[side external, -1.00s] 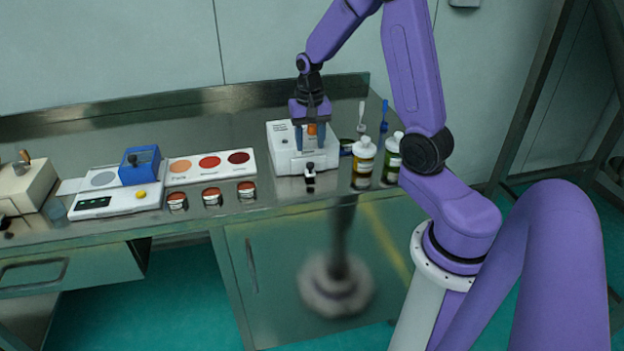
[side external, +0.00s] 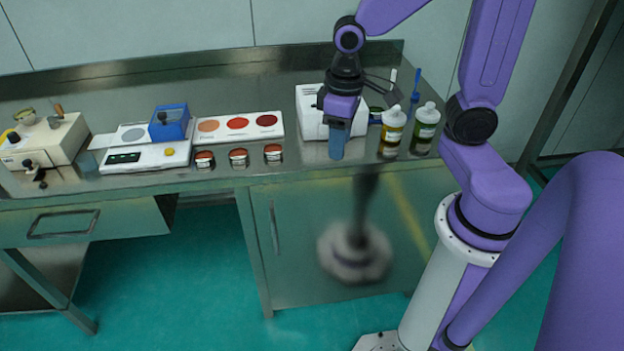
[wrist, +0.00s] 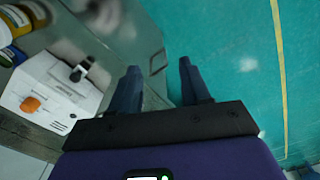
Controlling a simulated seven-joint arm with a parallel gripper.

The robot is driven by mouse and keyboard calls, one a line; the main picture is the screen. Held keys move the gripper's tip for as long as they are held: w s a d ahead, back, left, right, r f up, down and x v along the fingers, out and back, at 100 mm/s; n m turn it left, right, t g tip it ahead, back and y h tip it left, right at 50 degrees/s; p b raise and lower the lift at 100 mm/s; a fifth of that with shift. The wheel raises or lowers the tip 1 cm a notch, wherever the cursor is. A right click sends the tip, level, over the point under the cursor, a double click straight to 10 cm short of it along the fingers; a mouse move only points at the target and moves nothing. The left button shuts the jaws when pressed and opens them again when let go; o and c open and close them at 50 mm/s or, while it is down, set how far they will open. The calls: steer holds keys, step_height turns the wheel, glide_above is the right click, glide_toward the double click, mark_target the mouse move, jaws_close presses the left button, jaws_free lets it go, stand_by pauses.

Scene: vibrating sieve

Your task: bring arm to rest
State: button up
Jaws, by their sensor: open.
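My gripper (side external: 337,152) hangs with its blue fingers pointing down in front of the white machine (side external: 310,115), near the front edge of the bench. In the wrist view my gripper (wrist: 158,82) has its two fingers spread, with nothing between them but the view of the bench edge and green floor. The white machine (wrist: 58,92) lies to the left there, with an orange knob (wrist: 31,104) and a small black fitting (wrist: 80,68). In the side view my gripper covers part of the machine's front.
Two bottles (side external: 392,132) (side external: 425,128) stand just right of my gripper.

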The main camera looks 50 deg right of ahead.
steer(key=s+a+r+n, duration=0.1)
steer(key=s+a+n, duration=0.1)
steer(key=s+n, duration=0.6)
steer(key=shift+s+a+r+n, duration=0.3)
steer(key=shift+s+n, duration=0.1)
steer(key=shift+s, duration=2)
